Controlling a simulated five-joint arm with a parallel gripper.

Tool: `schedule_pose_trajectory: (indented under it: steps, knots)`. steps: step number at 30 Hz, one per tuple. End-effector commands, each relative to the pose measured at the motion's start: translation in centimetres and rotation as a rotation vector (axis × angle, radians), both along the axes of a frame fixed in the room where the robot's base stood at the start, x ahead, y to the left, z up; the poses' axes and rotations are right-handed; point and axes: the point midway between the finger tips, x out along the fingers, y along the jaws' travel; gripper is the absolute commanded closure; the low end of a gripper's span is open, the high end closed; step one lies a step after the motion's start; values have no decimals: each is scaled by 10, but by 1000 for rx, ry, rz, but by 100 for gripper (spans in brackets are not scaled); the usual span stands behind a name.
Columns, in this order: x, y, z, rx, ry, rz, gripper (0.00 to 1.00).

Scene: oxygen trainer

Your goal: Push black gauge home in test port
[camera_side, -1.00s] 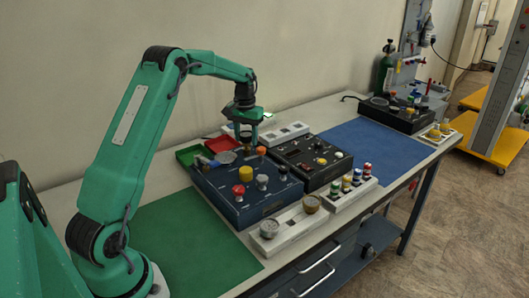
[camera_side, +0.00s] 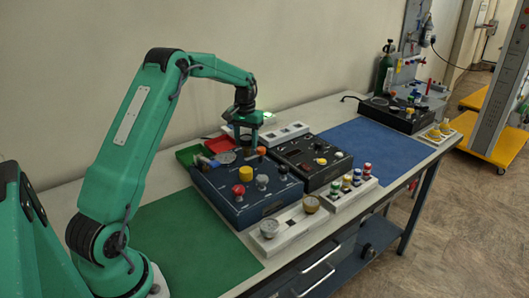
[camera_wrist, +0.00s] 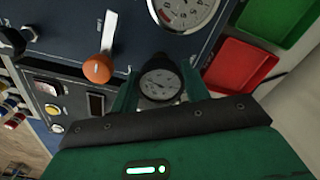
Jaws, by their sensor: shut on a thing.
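The black gauge (camera_wrist: 160,86) has a pale round dial and sits between the two green fingers of my gripper (camera_wrist: 158,92) in the wrist view. The gripper is shut on it, with the dial facing the wrist camera. In the side view my gripper (camera_side: 247,140) is low over the back edge of the dark blue panel (camera_side: 222,190). The gauge is too small and covered to make out there. The test port is hidden beneath the gauge and fingers, so I cannot tell how deep the gauge sits.
An orange knob with a pale lever (camera_wrist: 97,68) and a large dial (camera_wrist: 184,12) are close to the fingers. A red tray (camera_wrist: 240,66) and a green tray (camera_wrist: 276,18) lie beside the panel. A black panel (camera_side: 312,160) stands to the right. The green mat (camera_side: 190,240) is clear.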

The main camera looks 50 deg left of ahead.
Motion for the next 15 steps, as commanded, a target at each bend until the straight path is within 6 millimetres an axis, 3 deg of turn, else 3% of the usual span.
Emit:
schedule_pose_trajectory:
  steps: [8, 9, 12, 15]
  knots:
    - [0, 0, -5, 0, 1, 0, 81]
    - [0, 0, -5, 0, 0, 0, 46]
    - [0, 0, -4, 0, 1, 0, 29]
    - [0, 0, -4, 0, 0, 0, 29]
